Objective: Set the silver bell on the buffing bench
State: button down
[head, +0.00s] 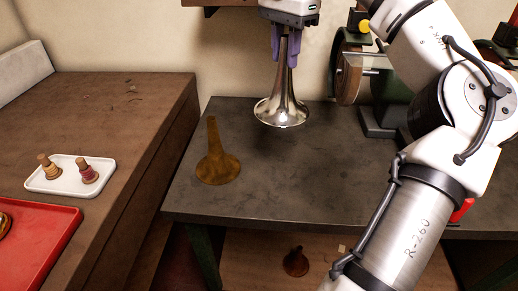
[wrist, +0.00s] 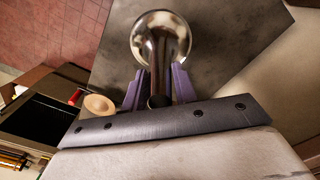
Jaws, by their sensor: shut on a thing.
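The silver bell (head: 283,108) is shiny and upright, flared end down, at the back of the dark grey buffing bench (head: 300,180). My gripper (head: 285,48) has purple fingers shut on its narrow stem from above. In the wrist view the silver bell (wrist: 162,38) shows between the two purple fingers of my gripper (wrist: 160,88), with the bench top (wrist: 112,62) beyond it. I cannot tell whether its rim touches the bench or hangs just above it.
A dull brass bell (head: 217,160) stands on the bench at left. A buffing machine (head: 350,75) stands at the back right. A brown table (head: 140,110) at left holds a white tray (head: 50,187) with two small corked bottles and a red tray (head: 55,240). The bench's front middle is clear.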

aim_at(283, 84)
notch_tip(283, 84, down, 19)
jog(key=shift+f+p, duration=0.15)
jog(key=shift+p, duration=0.3)
jog(key=shift+s, duration=0.1)
jog(key=c, duration=1.1)
grip_release()
notch_tip(283, 84, up, 12)
jog(key=shift+r+b, duration=0.1)
jog(key=shift+b, duration=0.85)
